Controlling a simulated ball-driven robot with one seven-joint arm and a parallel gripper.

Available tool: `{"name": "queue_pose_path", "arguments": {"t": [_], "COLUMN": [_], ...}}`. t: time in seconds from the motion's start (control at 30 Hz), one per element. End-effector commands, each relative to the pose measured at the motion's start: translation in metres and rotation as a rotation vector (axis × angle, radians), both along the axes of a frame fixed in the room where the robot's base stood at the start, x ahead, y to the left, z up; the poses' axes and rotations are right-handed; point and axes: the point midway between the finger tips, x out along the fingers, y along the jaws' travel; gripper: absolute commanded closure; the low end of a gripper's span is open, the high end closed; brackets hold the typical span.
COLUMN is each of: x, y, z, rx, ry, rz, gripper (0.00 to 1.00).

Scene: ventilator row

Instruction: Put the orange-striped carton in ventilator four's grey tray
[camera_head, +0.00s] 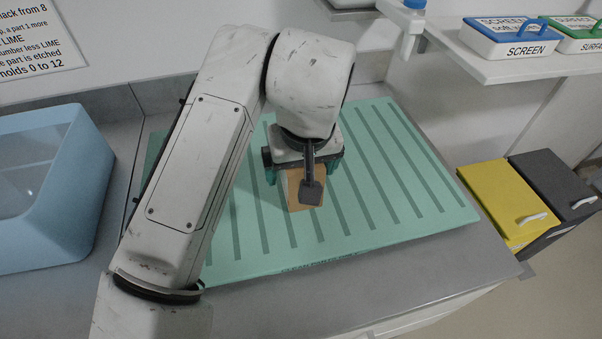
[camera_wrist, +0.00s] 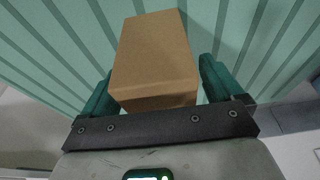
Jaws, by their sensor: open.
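A brown cardboard carton (camera_head: 294,188) stands on the green striped mat (camera_head: 400,190), partly hidden by my gripper. It fills the middle of the wrist view (camera_wrist: 155,55), where its faces look plain brown and I see no orange stripe. My gripper (camera_head: 306,172) is directly over the carton. In the wrist view its two green fingers (camera_wrist: 157,75) are apart, one on each side of the carton's near end. I cannot tell whether they touch it. Ventilator four and its grey tray are not recognisable in either view.
A blue open bin (camera_head: 60,215) stands at the left. A yellow box (camera_head: 500,195) and a dark grey box (camera_head: 550,185) stand low at the right. A shelf (camera_head: 500,68) holds a blue-lidded SCREEN box (camera_head: 515,40) and a green-lidded one (camera_head: 578,38). The mat's right side is clear.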

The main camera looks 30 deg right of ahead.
Motion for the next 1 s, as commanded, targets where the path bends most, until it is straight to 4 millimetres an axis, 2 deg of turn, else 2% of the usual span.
{"name": "queue_pose_path", "arguments": {"t": [0.13,0.37,1.0], "x": [0.0026,0.0031,0.003], "y": [-0.0012,-0.0012,-0.0012], "z": [-0.0117,-0.0127,-0.0121], "rx": [-0.001,0.0,0.0], "ry": [0.0,0.0,-0.001], "rz": [-0.001,-0.001,-0.001], "gripper": [0.06,0.06,0.67]}}
